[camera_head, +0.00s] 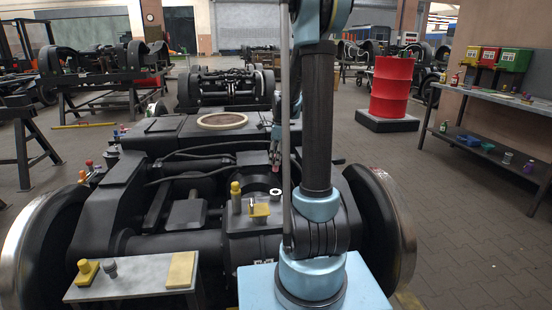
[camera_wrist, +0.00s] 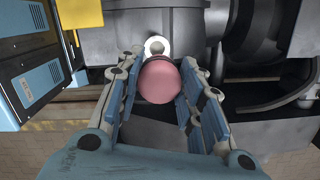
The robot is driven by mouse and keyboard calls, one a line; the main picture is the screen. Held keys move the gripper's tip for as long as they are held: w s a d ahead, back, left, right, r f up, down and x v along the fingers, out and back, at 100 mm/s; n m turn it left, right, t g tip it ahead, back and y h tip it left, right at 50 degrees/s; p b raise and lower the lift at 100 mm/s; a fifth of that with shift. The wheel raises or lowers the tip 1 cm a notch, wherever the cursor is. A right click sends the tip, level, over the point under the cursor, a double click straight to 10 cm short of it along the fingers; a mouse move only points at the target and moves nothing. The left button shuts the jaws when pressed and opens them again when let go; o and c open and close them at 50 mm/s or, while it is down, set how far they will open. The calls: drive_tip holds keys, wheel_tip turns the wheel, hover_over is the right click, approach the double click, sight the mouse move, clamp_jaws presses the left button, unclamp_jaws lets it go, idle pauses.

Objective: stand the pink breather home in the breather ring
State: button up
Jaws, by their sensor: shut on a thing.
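The pink breather (camera_wrist: 160,81) is held between the two fingers of my gripper (camera_wrist: 158,92) in the wrist view. In the head view, my gripper (camera_head: 276,143) is partly hidden behind my arm, and a little of the pink breather (camera_head: 275,167) shows below it. A white ring (camera_head: 276,192), which looks like the breather ring, sits on the dark housing of the bogie, below the breather in the picture. It also shows in the wrist view (camera_wrist: 149,41), just beyond the breather, which covers its near edge. The breather appears above the housing; its lower end is hidden.
A yellow-capped fitting (camera_head: 235,190) and a yellow block (camera_head: 260,210) stand left of the ring. Dark hoses (camera_head: 190,155) cross the bogie behind. A grey plate (camera_head: 140,283) with yellow parts lies at front left. A blue-and-black box (camera_wrist: 40,80) is at left in the wrist view.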

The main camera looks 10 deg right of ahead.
sight(275, 168)
drive_tip(key=shift+f, duration=2.75)
drive_tip(key=shift+f, duration=4.25)
drive_tip(key=o, duration=1.2)
drive_tip(key=shift+r, duration=0.1)
drive_tip(key=r, duration=0.4)
drive_tip(key=d+r, duration=0.1)
drive_tip(key=r, duration=0.6)
drive_tip(key=shift+s+d+r, duration=0.2)
drive_tip(key=shift+r, duration=0.15)
